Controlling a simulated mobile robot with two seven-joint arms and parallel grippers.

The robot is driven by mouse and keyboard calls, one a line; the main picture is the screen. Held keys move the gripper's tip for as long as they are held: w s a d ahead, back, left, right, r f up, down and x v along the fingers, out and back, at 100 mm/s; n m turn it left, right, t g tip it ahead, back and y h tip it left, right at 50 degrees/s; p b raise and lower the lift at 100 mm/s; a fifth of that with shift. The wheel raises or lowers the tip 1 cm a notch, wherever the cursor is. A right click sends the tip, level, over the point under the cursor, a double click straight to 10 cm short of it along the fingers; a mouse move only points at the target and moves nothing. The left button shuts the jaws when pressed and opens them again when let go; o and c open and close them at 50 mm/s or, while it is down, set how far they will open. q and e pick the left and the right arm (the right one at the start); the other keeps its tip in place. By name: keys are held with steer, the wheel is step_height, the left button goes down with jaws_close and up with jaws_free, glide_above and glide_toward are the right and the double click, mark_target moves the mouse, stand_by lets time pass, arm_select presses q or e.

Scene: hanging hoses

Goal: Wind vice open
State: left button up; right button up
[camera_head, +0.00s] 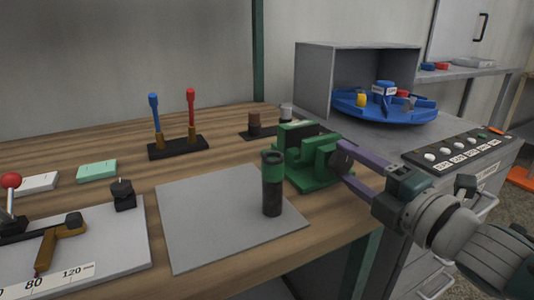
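The green vice (312,162) stands on the right end of the wooden bench, near its edge. Its blocky jaws face up, and the gap between them is hard to judge from here. My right gripper (345,164) reaches in from the right, and its purple fingers are at the vice's right side. The two fingers show apart, but their tips overlap the vice's end. The vice's handle is hidden or too small to make out, so I cannot tell if the fingers hold it. My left gripper is out of view.
A dark cylinder with a green top (272,184) stands upright on a grey mat (215,215), close in front of the vice. A black block with blue and red levers (178,146) stands behind. A blue turntable (385,107) and a switch panel (458,148) are at the right.

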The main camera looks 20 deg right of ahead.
steer(key=o, duration=0.5)
steer(key=shift+c, duration=0.2)
steer(key=s+p, duration=0.1)
steer(key=s, duration=0.9)
steer(key=shift+d, duration=0.35)
